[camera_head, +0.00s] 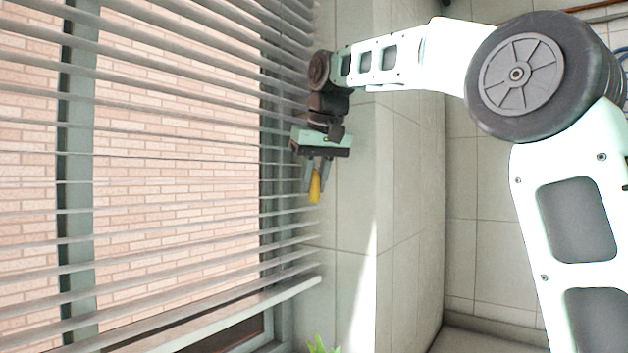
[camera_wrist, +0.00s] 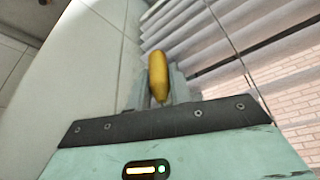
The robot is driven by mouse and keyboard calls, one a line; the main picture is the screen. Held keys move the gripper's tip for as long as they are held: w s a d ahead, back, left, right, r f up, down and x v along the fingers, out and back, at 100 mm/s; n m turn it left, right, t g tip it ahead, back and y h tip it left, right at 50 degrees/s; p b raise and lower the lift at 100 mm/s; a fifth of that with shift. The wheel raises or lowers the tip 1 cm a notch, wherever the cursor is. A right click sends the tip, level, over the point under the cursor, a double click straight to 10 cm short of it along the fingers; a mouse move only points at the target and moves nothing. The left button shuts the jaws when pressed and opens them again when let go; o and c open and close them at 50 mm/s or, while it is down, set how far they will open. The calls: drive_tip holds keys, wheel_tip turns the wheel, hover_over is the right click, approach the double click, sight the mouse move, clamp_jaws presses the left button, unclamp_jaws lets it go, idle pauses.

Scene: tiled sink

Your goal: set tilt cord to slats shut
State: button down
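The window blind's slats (camera_head: 165,205) stand apart and nearly level in the head view, with brick wall showing through the gaps; they also run along the right of the wrist view (camera_wrist: 250,30). A yellow elongated piece (camera_head: 314,187), seemingly the tilt cord's end, hangs at the blind's right edge; the cord itself cannot be made out. My gripper (camera_head: 316,182) points down there, its fingers on either side of the yellow piece. In the wrist view the yellow piece (camera_wrist: 156,72) sits between the fingers, which appear to touch it.
A tiled wall (camera_head: 350,220) lies right beside my gripper and the blind. The blind's bottom rail (camera_head: 220,318) runs below. A green plant tip (camera_head: 322,345) shows at the bottom edge. The space below my gripper looks clear.

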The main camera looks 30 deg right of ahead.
drive_tip(key=shift+r+p, duration=5.15)
drive_tip(key=shift+r, duration=0.2)
drive_tip(key=c, duration=1.3)
unclamp_jaws()
drive_tip(key=shift+r, duration=0.1)
drive_tip(key=p+v, duration=0.2)
drive_tip(key=v, duration=1.5)
drive_tip(key=shift+r+p, duration=0.1)
drive_tip(key=shift+p, duration=0.3)
